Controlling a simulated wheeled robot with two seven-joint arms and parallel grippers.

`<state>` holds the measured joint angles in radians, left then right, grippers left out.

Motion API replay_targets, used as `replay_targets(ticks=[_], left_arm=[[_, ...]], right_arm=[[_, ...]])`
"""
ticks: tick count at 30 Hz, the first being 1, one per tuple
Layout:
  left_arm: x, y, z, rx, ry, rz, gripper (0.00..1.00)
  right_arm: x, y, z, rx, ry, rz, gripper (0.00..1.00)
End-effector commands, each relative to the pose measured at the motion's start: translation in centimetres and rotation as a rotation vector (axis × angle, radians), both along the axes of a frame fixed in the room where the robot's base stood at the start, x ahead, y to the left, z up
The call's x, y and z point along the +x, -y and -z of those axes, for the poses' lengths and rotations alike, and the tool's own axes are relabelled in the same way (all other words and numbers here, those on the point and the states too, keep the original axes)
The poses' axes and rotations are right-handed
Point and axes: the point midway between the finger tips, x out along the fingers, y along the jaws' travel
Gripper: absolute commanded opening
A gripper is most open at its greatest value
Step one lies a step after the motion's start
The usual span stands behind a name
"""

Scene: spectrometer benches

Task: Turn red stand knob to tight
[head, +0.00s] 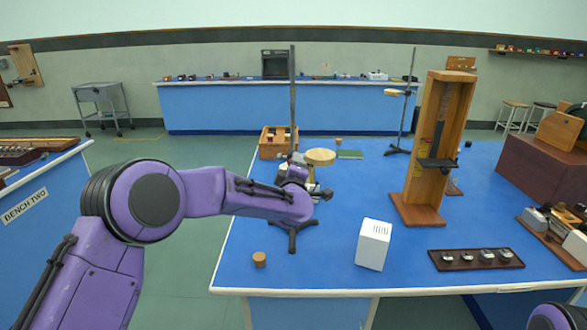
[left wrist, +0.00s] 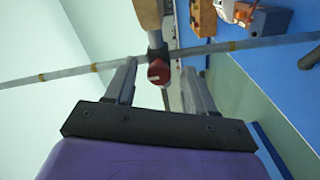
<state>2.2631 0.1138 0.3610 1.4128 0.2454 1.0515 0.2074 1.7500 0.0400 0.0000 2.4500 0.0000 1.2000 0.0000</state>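The stand is a dark upright rod (head: 292,90) on a tripod base (head: 292,228), with a round wooden plate (head: 320,156) on it. In the left wrist view the rod (left wrist: 80,71) crosses the picture, and the red knob (left wrist: 158,72) sits on a dark clamp at it. My left gripper (left wrist: 160,70) is open, its two fingers on either side of the knob, with visible gaps. In the head view my left arm hides the knob and part of the stand. My right gripper is out of view; only a purple part of my right arm shows.
On the blue bench, a white box (head: 373,245), a cork (head: 259,259) and a tray of metal pieces (head: 476,259) stand near the front. A tall wooden frame (head: 446,140) and another stand (head: 404,120) are to the right. A wooden crate (head: 270,149) is behind.

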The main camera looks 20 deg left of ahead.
Motion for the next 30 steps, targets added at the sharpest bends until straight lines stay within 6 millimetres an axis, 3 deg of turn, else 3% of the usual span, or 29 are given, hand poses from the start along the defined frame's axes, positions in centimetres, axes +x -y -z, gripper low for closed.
replay_targets(ticks=[7, 18, 22, 30], left_arm=[[-1.4, 0.4, 0.1, 0.000, 0.001, 0.001, 0.54], [-9.1, 2.7, 0.2, 0.001, 0.000, 0.001, 0.54], [-10.0, 3.0, 0.1, 0.001, -0.001, 0.001, 0.54], [-10.1, 3.0, 0.0, 0.003, -0.001, 0.000, 0.54]], right_arm=[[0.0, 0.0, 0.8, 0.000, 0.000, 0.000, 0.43], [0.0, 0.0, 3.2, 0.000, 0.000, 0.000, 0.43], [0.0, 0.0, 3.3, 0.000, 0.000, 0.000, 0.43], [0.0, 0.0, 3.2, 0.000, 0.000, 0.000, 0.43]])
